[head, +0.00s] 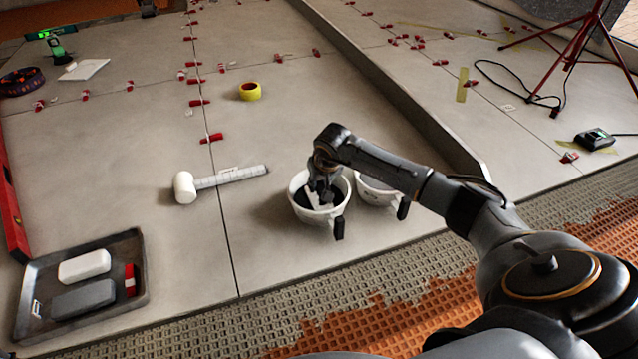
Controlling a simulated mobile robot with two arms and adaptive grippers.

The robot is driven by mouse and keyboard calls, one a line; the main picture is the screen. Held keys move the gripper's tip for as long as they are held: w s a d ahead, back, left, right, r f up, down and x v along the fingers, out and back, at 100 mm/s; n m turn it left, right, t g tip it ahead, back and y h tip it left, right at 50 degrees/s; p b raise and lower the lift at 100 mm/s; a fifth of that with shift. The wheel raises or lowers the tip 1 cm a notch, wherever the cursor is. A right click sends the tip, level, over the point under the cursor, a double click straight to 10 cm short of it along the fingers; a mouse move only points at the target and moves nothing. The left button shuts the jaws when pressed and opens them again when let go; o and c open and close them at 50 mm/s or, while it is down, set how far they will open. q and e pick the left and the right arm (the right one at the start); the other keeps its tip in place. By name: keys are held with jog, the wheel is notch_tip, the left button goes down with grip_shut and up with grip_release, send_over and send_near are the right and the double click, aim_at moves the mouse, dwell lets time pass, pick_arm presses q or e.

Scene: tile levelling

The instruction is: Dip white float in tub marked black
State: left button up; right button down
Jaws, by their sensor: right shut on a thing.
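Two white tubs stand side by side near the front edge of the tiles. The left tub (336,215) has a dark inside and a black handle. The right tub (369,190) is partly hidden behind my right arm. No marking is legible on either. My right gripper (321,193) reaches down into the left tub. It is shut on a pale piece, seemingly the white float (317,201), which is inside the rim and partly hidden by the fingers. Whether it touches the dark contents is unclear. My left gripper is out of view.
A dark tray (140,262) at lower left holds a white block (84,266), a grey block (84,299) and a red piece. A white-headed mallet (186,188) lies left of the tubs. A tripod (580,45) stands top right.

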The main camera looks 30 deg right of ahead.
notch_tip(320, 180, up, 12)
jog(key=p, duration=0.9)
